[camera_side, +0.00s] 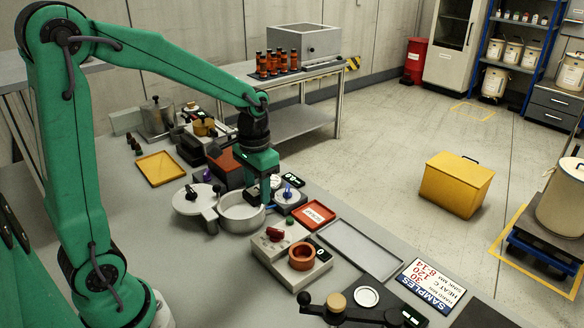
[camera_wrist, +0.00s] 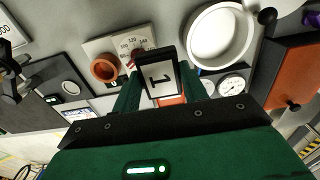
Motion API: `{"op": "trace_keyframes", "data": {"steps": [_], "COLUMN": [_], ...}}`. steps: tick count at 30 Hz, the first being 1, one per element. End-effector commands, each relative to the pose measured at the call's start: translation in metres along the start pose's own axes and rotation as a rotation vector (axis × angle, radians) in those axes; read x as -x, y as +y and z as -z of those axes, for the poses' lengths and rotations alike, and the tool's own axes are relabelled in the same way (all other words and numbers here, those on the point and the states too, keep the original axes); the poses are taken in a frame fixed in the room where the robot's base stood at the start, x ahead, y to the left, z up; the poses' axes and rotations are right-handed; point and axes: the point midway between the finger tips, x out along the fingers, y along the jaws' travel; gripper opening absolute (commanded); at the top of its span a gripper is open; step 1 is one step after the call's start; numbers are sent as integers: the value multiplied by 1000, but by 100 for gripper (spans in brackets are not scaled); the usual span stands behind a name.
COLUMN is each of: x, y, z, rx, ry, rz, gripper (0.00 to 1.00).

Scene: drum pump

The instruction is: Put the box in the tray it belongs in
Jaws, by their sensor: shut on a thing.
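My gripper (camera_wrist: 161,90) is shut on a small dark box (camera_wrist: 160,78) whose white face bears a "1". In the side view my gripper (camera_side: 264,194) is above the bench, beside the metal pot; the box is mostly hidden there. A red tray (camera_side: 314,214) with a white label lies to the right of my gripper; a bit of red shows behind the box in the wrist view. A yellow tray (camera_side: 160,168) lies at the left of the bench. A larger grey tray (camera_side: 362,250) lies right of the red one and looks empty.
A metal pot (camera_side: 240,214) stands close to my gripper. A device with an orange ring (camera_side: 302,257) stands in front of the red tray. A "SAMPLES" sign (camera_side: 432,288) and a black balance-like device (camera_side: 365,312) are at the near right. The grey bench is bare at front left.

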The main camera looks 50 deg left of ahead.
Motion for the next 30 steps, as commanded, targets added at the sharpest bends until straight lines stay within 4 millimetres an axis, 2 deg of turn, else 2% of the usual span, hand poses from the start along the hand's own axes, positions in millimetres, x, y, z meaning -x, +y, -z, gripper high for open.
{"op": "trace_keyframes", "data": {"steps": [8, 14, 20, 30], "x": [1, -2, -10, -38], "y": [0, 0, 0, 3], "z": [2, 14, 42, 104], "rx": [0, 0, 0, -1], "ry": [1, 0, 0, -2], "rz": [0, 0, 0, 0], "gripper": [20, 20, 20, 20]}}
